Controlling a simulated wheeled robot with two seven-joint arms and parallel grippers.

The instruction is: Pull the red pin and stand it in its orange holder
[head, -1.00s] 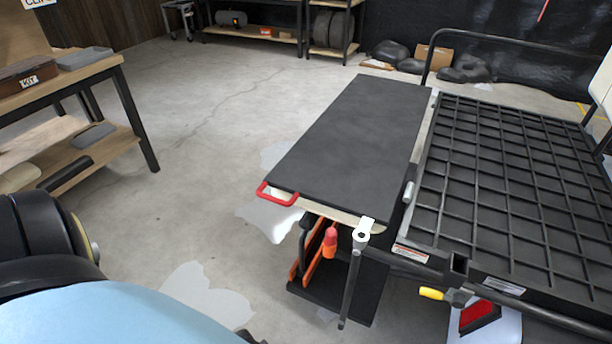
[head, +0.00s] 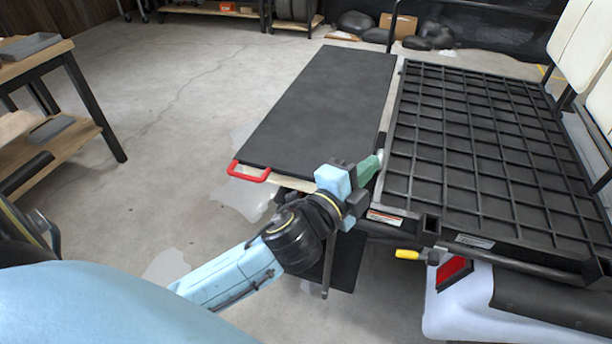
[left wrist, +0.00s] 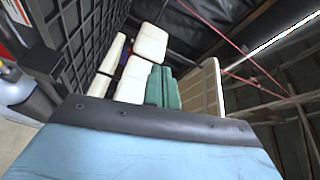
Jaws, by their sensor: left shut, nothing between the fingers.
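My left gripper (head: 372,165) reaches in from the left in the head view, its green fingers shut and empty. The fingertips are by the gap between the dark flat panel (head: 325,105) and the black grid deck (head: 480,150). A small pale piece shows at their tips; I cannot tell if they touch it. The shut green fingers (left wrist: 163,88) also show in the left wrist view. No red pin or orange holder can be made out now; my left arm covers the area below the panel's near end. My right gripper is not in view.
A red loop handle (head: 250,172) sits on the panel's near left corner. A yellow-ended lever (head: 407,254) sticks out under the cart's front edge. A wooden workbench (head: 40,70) stands at the left. The floor between is clear.

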